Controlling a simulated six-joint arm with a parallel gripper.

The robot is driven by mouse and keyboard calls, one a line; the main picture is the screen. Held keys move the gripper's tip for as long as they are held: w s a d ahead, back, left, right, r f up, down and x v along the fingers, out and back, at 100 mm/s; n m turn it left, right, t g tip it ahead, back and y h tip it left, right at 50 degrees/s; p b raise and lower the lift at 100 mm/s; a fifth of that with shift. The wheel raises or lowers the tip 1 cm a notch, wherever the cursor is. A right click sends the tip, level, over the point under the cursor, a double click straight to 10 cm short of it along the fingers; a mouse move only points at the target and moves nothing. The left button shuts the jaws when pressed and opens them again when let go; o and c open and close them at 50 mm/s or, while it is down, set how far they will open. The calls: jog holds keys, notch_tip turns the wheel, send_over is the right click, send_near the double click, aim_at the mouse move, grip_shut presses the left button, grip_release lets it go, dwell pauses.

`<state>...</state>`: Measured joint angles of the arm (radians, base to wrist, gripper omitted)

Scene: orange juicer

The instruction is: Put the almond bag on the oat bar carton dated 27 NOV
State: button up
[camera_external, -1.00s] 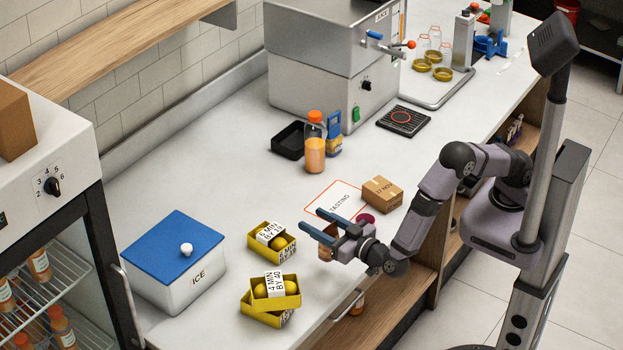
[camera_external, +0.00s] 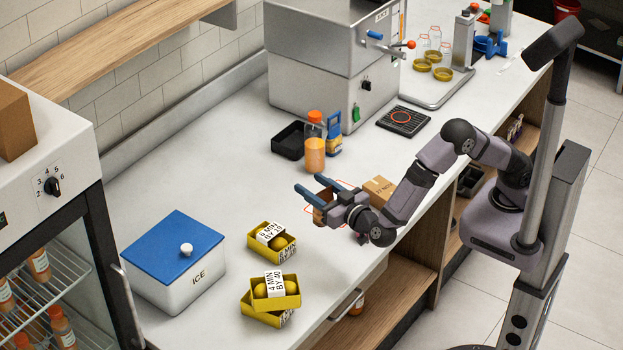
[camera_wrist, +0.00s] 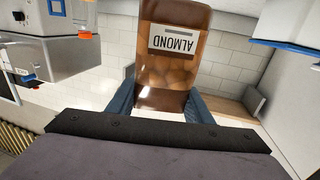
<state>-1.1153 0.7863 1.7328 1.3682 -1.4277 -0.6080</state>
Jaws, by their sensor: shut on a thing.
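My gripper (camera_external: 312,190) is shut on the almond bag (camera_wrist: 177,70), a brown see-through bag whose ALMOND label reads upside down in the wrist view. In the external view only a brown part of the bag (camera_external: 321,214) shows between the blue fingers, above the tasting mat. The oat bar carton (camera_external: 379,189) is a small brown box to the right of my gripper, partly hidden by my wrist. Its date cannot be read now; the earlier frame shows 27 NOV on it. The bag and the carton are apart.
The red-edged tasting mat (camera_external: 309,210) is mostly covered by my gripper. An orange juice bottle (camera_external: 315,150) and a black tray (camera_external: 289,140) stand behind. Yellow fruit boxes (camera_external: 272,242) and the blue-lidded ice box (camera_external: 175,262) are to the left.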

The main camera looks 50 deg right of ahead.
jog(key=w+d+r+m+g+h, duration=0.1)
jog(key=w+d+r+h, duration=0.15)
jog(key=d, duration=0.35)
jog(key=w+d+r+m+h, duration=0.1)
jog(key=w+d+r, duration=0.15)
jog(key=d, duration=0.25)
jog(key=s+d+m+g+h, duration=0.2)
jog(key=d+m+h, duration=0.15)
jog(key=d, duration=1.15)
jog(key=s+d+f+m+g+h, duration=0.1)
jog(key=s+d+f+g+h, duration=0.1)
jog(key=s+d, duration=0.3)
jog(key=shift+s+f+p, duration=0.1)
jog(key=shift+f+p, duration=0.6)
jog(key=shift+f, duration=4.15)
jog(key=shift+f, duration=0.1)
jog(key=o, duration=1.4)
jog(key=shift+c, duration=0.2)
